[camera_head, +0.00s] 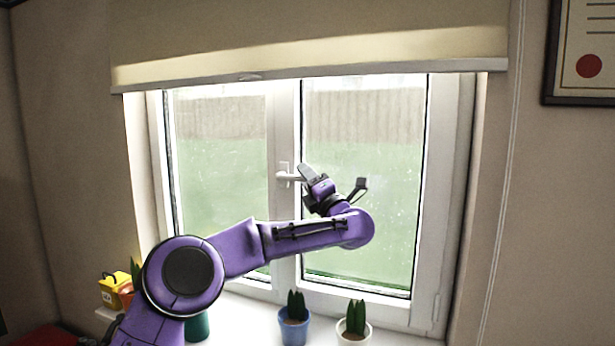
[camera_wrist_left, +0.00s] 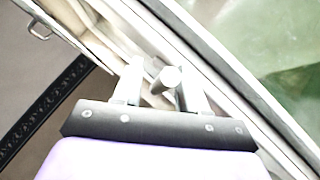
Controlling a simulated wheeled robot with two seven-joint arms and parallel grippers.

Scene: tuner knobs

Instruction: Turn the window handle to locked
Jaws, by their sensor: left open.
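The white window handle (camera_head: 284,174) is on the middle frame post between the two panes. Its lever points sideways to the right in the head view, roughly level. My left gripper (camera_head: 305,172) is at the lever's right end and partly hides it. In the left wrist view, the fingers of my left gripper (camera_wrist_left: 160,85) are apart. The handle's rounded end (camera_wrist_left: 170,77) shows between them, nearer the right finger. I cannot tell whether either finger touches it. My right gripper is not in view.
The white window frame (camera_head: 453,200) surrounds two glass panes. A rolled blind (camera_head: 310,58) hangs above. A framed certificate (camera_head: 585,45) is at upper right.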

